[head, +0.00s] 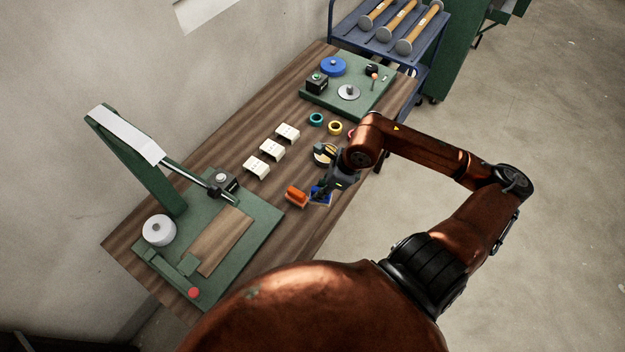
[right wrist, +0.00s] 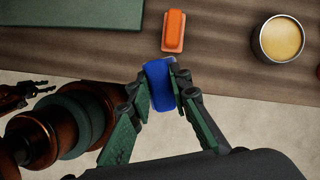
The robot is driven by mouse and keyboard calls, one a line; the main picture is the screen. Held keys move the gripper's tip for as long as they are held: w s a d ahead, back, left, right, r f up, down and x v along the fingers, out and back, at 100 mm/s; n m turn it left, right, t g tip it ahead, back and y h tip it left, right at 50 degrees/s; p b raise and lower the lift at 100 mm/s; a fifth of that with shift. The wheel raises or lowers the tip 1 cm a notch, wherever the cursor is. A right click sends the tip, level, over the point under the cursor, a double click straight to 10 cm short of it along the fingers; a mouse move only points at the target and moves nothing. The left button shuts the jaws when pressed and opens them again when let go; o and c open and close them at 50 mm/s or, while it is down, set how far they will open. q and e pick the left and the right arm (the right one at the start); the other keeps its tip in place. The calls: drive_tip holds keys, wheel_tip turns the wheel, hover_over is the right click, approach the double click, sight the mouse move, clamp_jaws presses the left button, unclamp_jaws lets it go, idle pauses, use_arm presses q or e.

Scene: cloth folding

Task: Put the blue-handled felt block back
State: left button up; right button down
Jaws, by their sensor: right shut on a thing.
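The blue-handled felt block (head: 318,194) is at the front part of the table, just right of an orange-handled block (head: 297,196). In the right wrist view the blue handle (right wrist: 160,86) sits between the fingertips of my right gripper (right wrist: 162,92), which is shut on it. In the head view my right gripper (head: 325,190) reaches down over the block and partly hides it. I cannot tell if the block touches the table. The orange-handled block (right wrist: 174,32) also shows in the right wrist view, a small gap beyond the blue one. My left gripper is not in view.
A round tin (head: 322,155) stands close behind the gripper; its yellow top (right wrist: 282,39) shows in the right wrist view. Several white blocks (head: 271,150) lie in a row at mid-table. Green fixtures stand at the left (head: 262,228) and far end (head: 330,103). Tape rolls (head: 316,119) lie between.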

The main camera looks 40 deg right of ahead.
drive_tip(key=d+r+m, duration=0.1)
drive_tip(key=s+d+r+m+h, duration=0.1)
drive_tip(key=m, duration=0.1)
drive_tip(key=shift+d+m+h, duration=0.3)
drive_tip(key=shift+d, duration=0.1)
drive_tip(key=w+d+f, duration=0.1)
drive_tip(key=w+f, duration=0.2)
drive_tip(key=w, duration=0.1)
drive_tip(key=w+d+f, duration=0.2)
drive_tip(key=w+f, duration=0.2)
drive_tip(key=w+d+f, duration=0.1)
drive_tip(key=w+f, duration=0.2)
drive_tip(key=w, duration=0.2)
drive_tip(key=shift+d+f, duration=0.15)
drive_tip(key=shift+f+p, duration=0.35)
drive_tip(key=shift+f, duration=1)
drive_tip(key=shift+f, duration=0.1)
drive_tip(key=c, duration=1.8)
unclamp_jaws()
drive_tip(key=shift+o, duration=0.2)
